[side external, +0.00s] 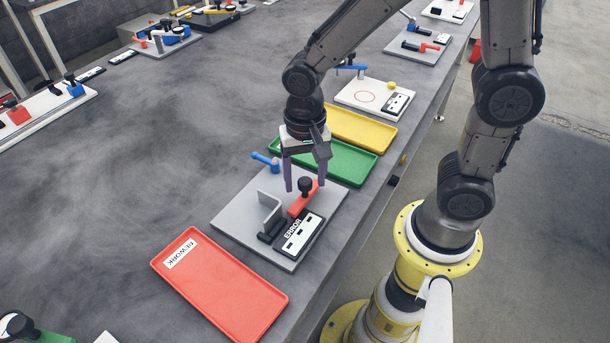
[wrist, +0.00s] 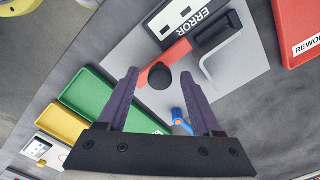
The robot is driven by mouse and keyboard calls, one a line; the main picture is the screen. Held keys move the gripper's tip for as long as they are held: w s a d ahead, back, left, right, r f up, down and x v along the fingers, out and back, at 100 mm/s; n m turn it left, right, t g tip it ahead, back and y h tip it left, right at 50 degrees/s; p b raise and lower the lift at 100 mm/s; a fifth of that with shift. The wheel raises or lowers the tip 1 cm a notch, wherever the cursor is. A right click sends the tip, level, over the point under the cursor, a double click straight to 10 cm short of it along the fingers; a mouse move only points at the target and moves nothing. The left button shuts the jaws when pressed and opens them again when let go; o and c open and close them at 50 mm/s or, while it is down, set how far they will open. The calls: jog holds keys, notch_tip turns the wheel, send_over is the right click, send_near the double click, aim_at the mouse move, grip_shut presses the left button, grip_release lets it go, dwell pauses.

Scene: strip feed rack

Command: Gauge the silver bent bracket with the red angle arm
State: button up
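The silver bent bracket (side external: 269,212) stands on the grey plate (side external: 238,213), beside a black block. It also shows in the wrist view (wrist: 208,62). The red angle arm (side external: 301,201) lies on the same plate with a black knob (side external: 305,186) on top; the arm (wrist: 175,52) and the dark round knob (wrist: 160,76) show in the wrist view. A display (side external: 299,236) on the plate reads ERROR. My gripper (side external: 305,188) is open above the plate, its two fingers spread on either side of the knob as seen from both cameras. I cannot tell whether they touch it.
A red REWORK tray (side external: 215,290) lies at the near side. A green tray (side external: 345,162) and a yellow tray (side external: 362,128) lie behind the plate. A blue lever (side external: 265,161) stands at the plate's back edge. Open table is at left.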

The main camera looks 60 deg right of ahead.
grip_shut()
dwell(1.3)
